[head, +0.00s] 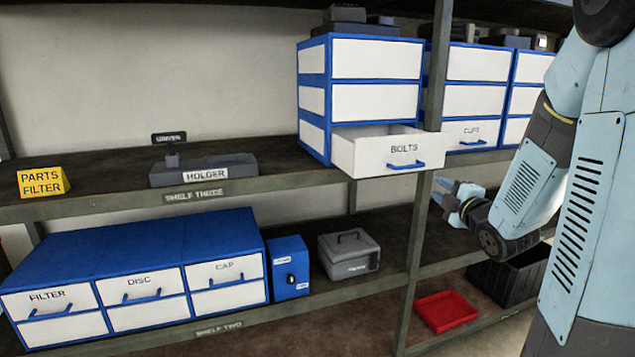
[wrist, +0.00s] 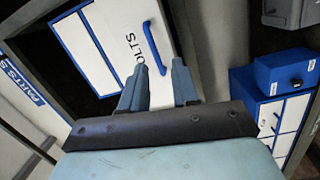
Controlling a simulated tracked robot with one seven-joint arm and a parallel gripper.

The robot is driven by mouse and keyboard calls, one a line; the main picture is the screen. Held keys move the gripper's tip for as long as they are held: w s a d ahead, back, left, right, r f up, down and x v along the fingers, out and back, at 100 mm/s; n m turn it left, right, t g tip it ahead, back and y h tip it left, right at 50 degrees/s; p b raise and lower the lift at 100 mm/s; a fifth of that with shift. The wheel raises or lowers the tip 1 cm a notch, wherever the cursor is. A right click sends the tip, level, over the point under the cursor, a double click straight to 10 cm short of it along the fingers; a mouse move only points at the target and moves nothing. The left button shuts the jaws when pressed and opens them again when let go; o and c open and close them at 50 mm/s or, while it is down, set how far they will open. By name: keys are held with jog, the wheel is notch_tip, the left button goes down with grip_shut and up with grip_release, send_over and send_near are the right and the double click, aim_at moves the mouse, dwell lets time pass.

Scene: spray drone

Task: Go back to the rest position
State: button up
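My gripper (head: 445,191) is at the right in the head view, below and right of the open BOLTS drawer and in front of the shelf. In the wrist view my gripper (wrist: 158,82) shows two blue-grey fingers spread apart with nothing between them. The white BOLTS drawer (head: 372,157) is pulled out of the blue cabinet (head: 313,62). Its front with a blue handle also shows in the wrist view (wrist: 118,22), beyond the fingers and apart from them. My light-blue arm fills the right side of the head view.
A dark shelf post (head: 421,215) stands close to my gripper. The lower shelf holds a grey box (head: 349,254), a small blue box (head: 289,267) and FILTER, DISC and CAP drawers (head: 140,285). A red tray (head: 446,311) and a black bin (head: 508,277) lie at lower right. A grey HOLDER (head: 225,169) stands on shelf three.

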jog(key=s+a+r+m+g+h, duration=0.1)
jog(key=s+a+m+g, duration=0.2)
jog(key=s+m, duration=0.3)
jog(key=s+a+r+m+g+h, duration=0.1)
jog(key=s+a+m+g, duration=0.2)
jog(key=s, duration=0.9)
jog(key=s+a+r+m+g+h, duration=0.1)
jog(key=s+a+m+g, duration=0.1)
jog(key=s+m+g, duration=0.4)
jog(key=s+m, duration=0.3)
jog(key=shift+s+a, duration=0.35)
jog(key=shift+a, duration=0.05)
